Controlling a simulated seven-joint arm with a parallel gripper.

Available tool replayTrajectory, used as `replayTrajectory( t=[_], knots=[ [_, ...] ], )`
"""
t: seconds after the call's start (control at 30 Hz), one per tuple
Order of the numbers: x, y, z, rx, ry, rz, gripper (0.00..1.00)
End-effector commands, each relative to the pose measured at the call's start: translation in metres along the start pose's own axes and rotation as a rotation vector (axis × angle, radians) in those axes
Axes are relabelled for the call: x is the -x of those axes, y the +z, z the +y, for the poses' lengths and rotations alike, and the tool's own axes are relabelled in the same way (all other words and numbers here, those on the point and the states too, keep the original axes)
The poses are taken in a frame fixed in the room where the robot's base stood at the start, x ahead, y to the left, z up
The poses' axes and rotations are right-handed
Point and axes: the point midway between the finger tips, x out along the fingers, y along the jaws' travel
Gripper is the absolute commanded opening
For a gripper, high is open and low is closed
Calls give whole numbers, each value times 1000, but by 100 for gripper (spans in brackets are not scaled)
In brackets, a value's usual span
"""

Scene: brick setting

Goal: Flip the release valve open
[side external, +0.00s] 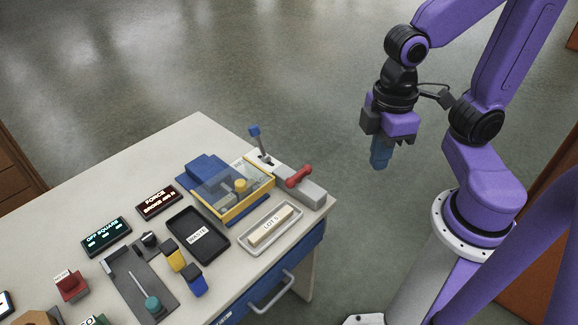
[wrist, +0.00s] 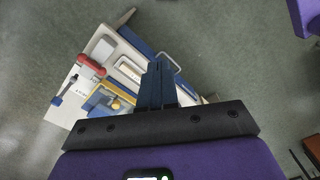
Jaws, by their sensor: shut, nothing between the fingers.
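A red handle (side external: 299,176) sits on a grey block (side external: 312,192) at the table's right corner. A lever with a blue tip (side external: 254,131) stands tilted on a light base beside it. No label shows which of them is the release valve. In the wrist view the red handle (wrist: 90,58) and the blue-tipped lever (wrist: 58,100) are at the left. My gripper (side external: 379,165) is shut and empty, with blue fingers pointing down. It hangs in the air to the right of the table, apart from both. Its fingers also show in the wrist view (wrist: 160,65).
A yellow-framed clear-topped box (side external: 241,203) stands beside the lever. A tray (side external: 284,234) with a "LOT 5" bar and a black "WASTE" tray (side external: 182,249) lie nearby. Two displays (side external: 107,236) and several small items are farther left. The air between my gripper and the table is clear.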

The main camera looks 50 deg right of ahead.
Motion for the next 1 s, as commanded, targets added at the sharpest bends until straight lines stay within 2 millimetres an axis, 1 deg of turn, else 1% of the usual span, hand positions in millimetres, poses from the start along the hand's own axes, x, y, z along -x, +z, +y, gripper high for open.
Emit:
replayTrajectory(
  t=[0.03, 0.2, 0.37, 0.5, 0.67, 0.8, 1.0],
  knots=[
    [0, -11, 6, -43, -3, -13, 0],
    [0, -48, 32, -195, -16, -51, 0],
    [-4, -78, 60, -337, -33, -86, 0],
    [-10, -102, 89, -460, -49, -115, 0],
    [-21, -125, 124, -600, -71, -148, 0],
    [-33, -140, 157, -721, -93, -176, 0],
    [-55, -152, 207, -895, -128, -215, 0]
  ],
)
